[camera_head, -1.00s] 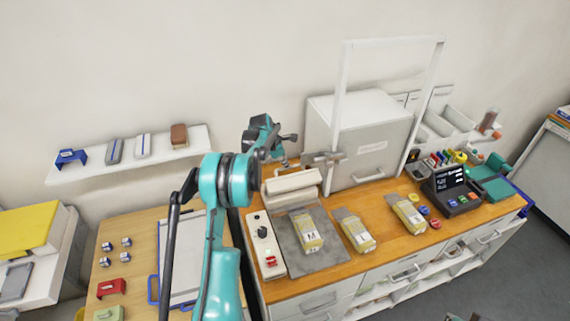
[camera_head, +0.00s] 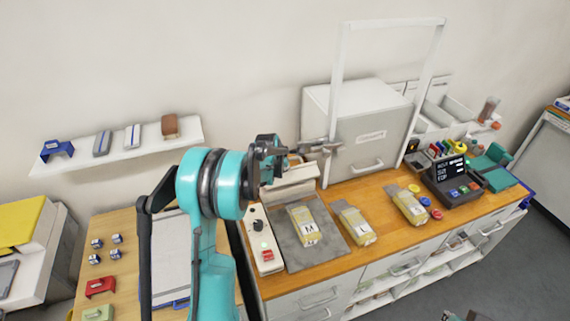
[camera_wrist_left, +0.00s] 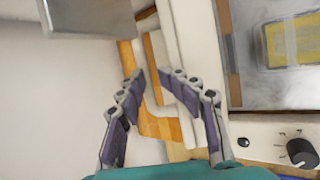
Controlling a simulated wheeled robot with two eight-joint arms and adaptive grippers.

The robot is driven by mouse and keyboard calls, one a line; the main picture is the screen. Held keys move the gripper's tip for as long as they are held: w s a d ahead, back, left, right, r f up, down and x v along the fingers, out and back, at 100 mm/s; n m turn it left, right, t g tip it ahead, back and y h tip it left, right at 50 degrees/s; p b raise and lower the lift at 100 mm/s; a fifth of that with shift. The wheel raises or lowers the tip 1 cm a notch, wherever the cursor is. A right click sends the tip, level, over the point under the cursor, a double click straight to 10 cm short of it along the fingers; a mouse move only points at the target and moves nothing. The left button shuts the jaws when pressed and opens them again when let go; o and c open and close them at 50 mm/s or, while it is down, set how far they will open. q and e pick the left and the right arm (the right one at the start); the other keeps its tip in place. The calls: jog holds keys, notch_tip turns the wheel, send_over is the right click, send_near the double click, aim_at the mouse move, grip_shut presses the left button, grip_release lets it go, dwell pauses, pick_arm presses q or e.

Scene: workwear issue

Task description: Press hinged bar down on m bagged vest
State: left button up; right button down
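The bagged vest marked M (camera_head: 304,228) lies on the grey plate (camera_head: 331,258) of the press on the wooden counter. A white bar (camera_head: 291,193), apparently the hinged bar, runs along the plate's rear edge, clear of the vest. Its tilt is hard to tell. My left gripper (camera_head: 280,156) is above and behind the bar's left end, partly hidden by my arm. In the left wrist view the gripper (camera_wrist_left: 151,76) is open and empty, with the bar (camera_wrist_left: 191,50) just right of it and the yellow vest (camera_wrist_left: 292,50) further right.
A control box (camera_head: 261,238) with a dial stands left of the plate. Two more bagged vests (camera_head: 354,224) (camera_head: 409,207) lie to its right. A tall white frame (camera_head: 339,90) stands before a grey cabinet (camera_head: 359,115). A grey metal piece (camera_head: 325,147) crosses near the frame's left leg.

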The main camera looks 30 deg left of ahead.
pick_arm(q)
jog(key=shift+f, duration=0.15)
